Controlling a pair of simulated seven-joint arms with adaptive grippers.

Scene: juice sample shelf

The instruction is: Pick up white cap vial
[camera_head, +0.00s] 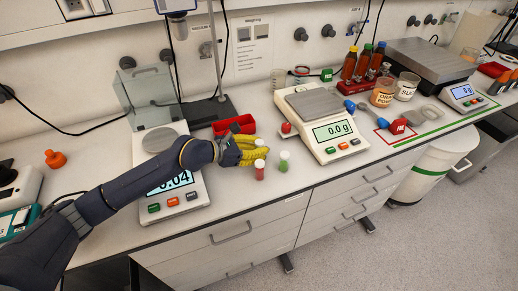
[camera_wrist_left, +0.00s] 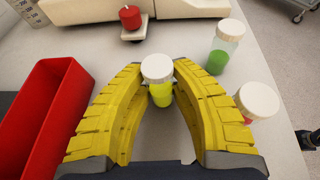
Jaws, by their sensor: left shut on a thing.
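My left gripper (camera_head: 260,150) has its yellow ribbed fingers shut on a white cap vial with yellow liquid (camera_wrist_left: 160,92). In the left wrist view the vial is upright between the fingertips, its white cap above them. In the head view only its cap (camera_head: 259,142) shows clearly; the fingers hide most of the body. A white cap vial with red liquid (camera_head: 260,173) stands just in front of the gripper, and one with green liquid (camera_head: 284,162) stands to its right. Both also show in the left wrist view, the red one (camera_wrist_left: 257,102) close to the right finger and the green one (camera_wrist_left: 218,60) farther off.
A red open box (camera_head: 244,121) lies just behind the gripper. A scale reading 0.0 g (camera_head: 338,131) stands to the right, and another scale (camera_head: 180,196) is under my left arm. The bench front edge is close to the vials.

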